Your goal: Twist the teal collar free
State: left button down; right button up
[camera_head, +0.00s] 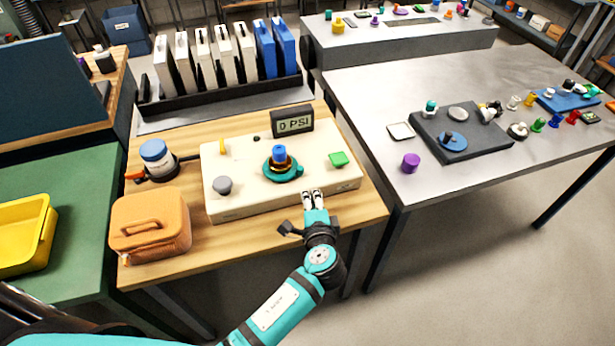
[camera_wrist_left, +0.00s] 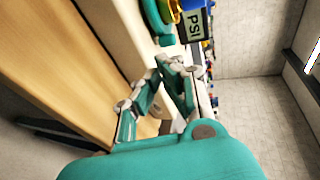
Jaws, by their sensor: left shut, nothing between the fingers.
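The teal collar (camera_head: 287,178) sits around a stack with a dark and orange part and a blue top (camera_head: 279,152), on the cream panel box (camera_head: 236,199). It also shows, cut off by the top edge, in the left wrist view (camera_wrist_left: 157,20). My left gripper (camera_head: 312,194) is shut and empty at the box's front edge, to the right of and nearer than the collar, apart from it. Its fingers (camera_wrist_left: 162,66) also show in the left wrist view, below the collar. My right gripper is not in view.
A gauge reading 0 PSI (camera_head: 292,122) stands behind the collar. A green button (camera_head: 338,159), a grey knob (camera_head: 222,186) and a yellow lever (camera_head: 222,146) are on the box. An orange case (camera_head: 150,226) and a blue-lidded jar (camera_head: 158,158) stand left.

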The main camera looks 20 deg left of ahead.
aim_at(311, 181)
pick_arm(q)
jog(key=x, duration=0.2)
jog(key=p+x, duration=0.1)
jog(key=x, duration=0.1)
jog(key=r+x, duration=0.1)
jog(key=x, duration=0.2)
jog(key=shift+w+a, duration=0.1)
jog(key=shift+w, duration=0.05)
jog(key=shift+w+d+f+b, duration=0.1)
jog(key=shift+w+d+b, duration=0.15)
jog(key=shift+w+b, duration=0.65)
jog(key=shift+w, duration=0.3)
jog(key=shift+d, duration=0.1)
jog(key=shift+s, duration=0.15)
